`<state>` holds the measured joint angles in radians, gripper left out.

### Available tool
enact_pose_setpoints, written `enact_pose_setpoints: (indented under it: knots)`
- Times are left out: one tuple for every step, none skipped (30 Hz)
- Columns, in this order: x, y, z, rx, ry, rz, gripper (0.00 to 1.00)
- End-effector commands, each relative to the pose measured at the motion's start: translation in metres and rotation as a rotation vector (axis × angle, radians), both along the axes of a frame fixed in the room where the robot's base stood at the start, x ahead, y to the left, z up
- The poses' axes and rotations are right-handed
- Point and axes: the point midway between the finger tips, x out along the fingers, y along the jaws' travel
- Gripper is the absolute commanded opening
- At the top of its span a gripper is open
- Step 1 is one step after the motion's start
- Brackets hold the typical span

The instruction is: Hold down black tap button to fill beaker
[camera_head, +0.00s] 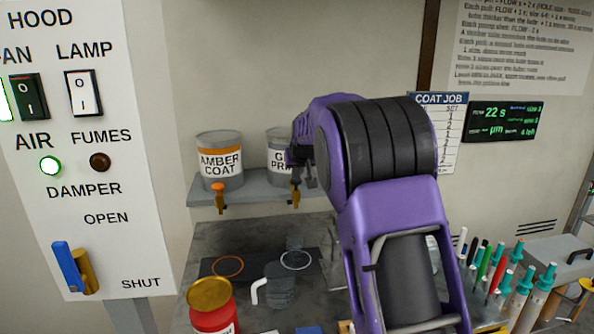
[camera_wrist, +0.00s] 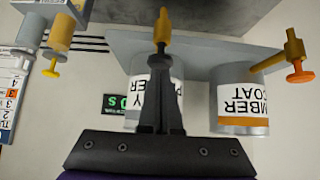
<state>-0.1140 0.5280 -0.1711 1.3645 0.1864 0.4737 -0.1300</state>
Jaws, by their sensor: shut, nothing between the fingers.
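A grey can with a partly hidden label reading "G… PRI…" (camera_head: 279,150) stands on the wall shelf. Its brass tap (camera_head: 295,197) hangs below the shelf front and also shows in the wrist view (camera_wrist: 162,22). I cannot make out a black button there; my fingers cover part of the tap. My gripper (camera_head: 304,170) is shut and empty, its fingertips in line with this tap in the wrist view (camera_wrist: 161,60); contact cannot be told. A clear greyish beaker with a white handle (camera_head: 280,290) stands on the bench below, near a white ring (camera_head: 296,260).
The AMBER COAT can (camera_head: 220,165) with an orange-button tap (camera_head: 219,197) is left on the shelf (camera_head: 240,190). A third tap with a yellow button (camera_wrist: 51,68) shows in the wrist view. A red jar (camera_head: 212,315) stands front left; markers (camera_head: 490,262) crowd the right.

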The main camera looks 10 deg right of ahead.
Motion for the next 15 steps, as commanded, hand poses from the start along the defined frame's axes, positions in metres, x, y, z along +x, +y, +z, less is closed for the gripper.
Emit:
enact_pose_setpoints:
  knots:
    - [0.0, 0.0, 0.0, 0.0, 0.0, 0.0, 0.0]
    - [0.0, 0.0, 0.0, 0.0, 0.0, 0.0, 0.0]
    - [0.0, 0.0, 0.0, 0.0, 0.0, 0.0, 0.0]
    - [0.0, 0.0, -0.001, 0.0, 0.0, 0.0, 0.0]
    - [0.0, 0.0, -0.003, 0.0, 0.001, 0.0, 0.0]
    - [0.0, 0.0, -0.006, 0.001, 0.001, -0.001, 0.0]
    - [0.0, 0.0, -0.01, 0.001, 0.001, -0.001, 0.0]
    - [0.0, 0.0, -0.013, 0.001, 0.001, -0.001, 0.0]
    - [0.0, 0.0, -0.018, 0.001, 0.002, 0.0, 0.0]
    - [0.0, 0.0, -0.022, 0.002, 0.002, -0.001, 0.0]
    - [0.0, 0.0, -0.024, 0.002, 0.002, -0.001, 0.0]
    - [0.0, 0.0, -0.025, 0.001, 0.002, -0.001, 0.0]
    - [0.0, 0.0, -0.024, 0.001, 0.002, -0.001, 0.0]
    - [0.0, 0.0, -0.024, 0.001, 0.003, -0.001, 0.0]
    - [-0.001, 0.0, -0.023, 0.001, 0.004, -0.001, 0.0]
